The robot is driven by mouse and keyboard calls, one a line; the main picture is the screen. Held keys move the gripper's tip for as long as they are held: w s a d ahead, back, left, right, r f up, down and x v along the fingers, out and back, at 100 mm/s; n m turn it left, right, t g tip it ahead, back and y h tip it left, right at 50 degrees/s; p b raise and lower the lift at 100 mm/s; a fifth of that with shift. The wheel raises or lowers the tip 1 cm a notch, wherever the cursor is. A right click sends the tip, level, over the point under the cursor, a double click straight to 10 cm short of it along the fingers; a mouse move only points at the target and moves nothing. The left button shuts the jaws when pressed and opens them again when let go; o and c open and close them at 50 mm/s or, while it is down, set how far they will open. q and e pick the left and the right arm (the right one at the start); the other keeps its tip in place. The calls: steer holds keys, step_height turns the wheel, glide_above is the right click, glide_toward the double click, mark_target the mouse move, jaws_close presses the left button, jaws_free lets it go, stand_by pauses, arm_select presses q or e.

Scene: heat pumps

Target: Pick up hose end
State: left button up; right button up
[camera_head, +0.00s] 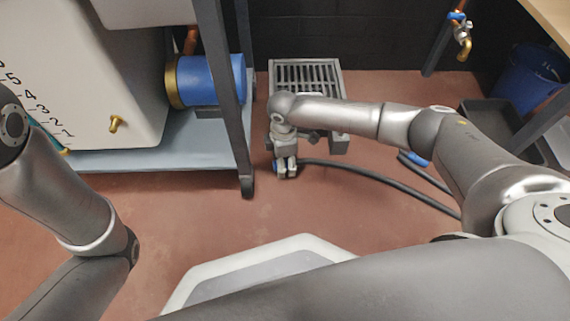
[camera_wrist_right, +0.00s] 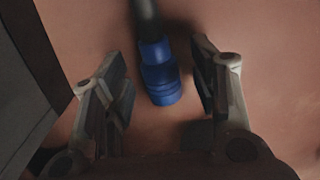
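A dark hose (camera_head: 380,178) lies on the red floor and runs from the right toward my right gripper. Its blue hose end (camera_wrist_right: 159,75) shows in the right wrist view, between the two fingers and apart from both. My right gripper (camera_wrist_right: 163,98) is open around the hose end, with floor visible on either side. In the head view my right gripper (camera_head: 286,172) is low near the floor, beside the drain grate, and mostly covers the hose end. A second blue fitting (camera_head: 416,159) shows on the hose at the right. My left arm shows at the left, but its gripper is out of view.
A metal drain grate (camera_head: 308,76) lies behind my right gripper. A cart (camera_head: 150,150) with a white tank (camera_head: 75,70) and a blue cylinder (camera_head: 212,80) stands at the left, its leg close by. A black tray (camera_head: 490,125) and blue bucket (camera_head: 525,80) are at the right.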

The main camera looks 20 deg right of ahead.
jaws_close()
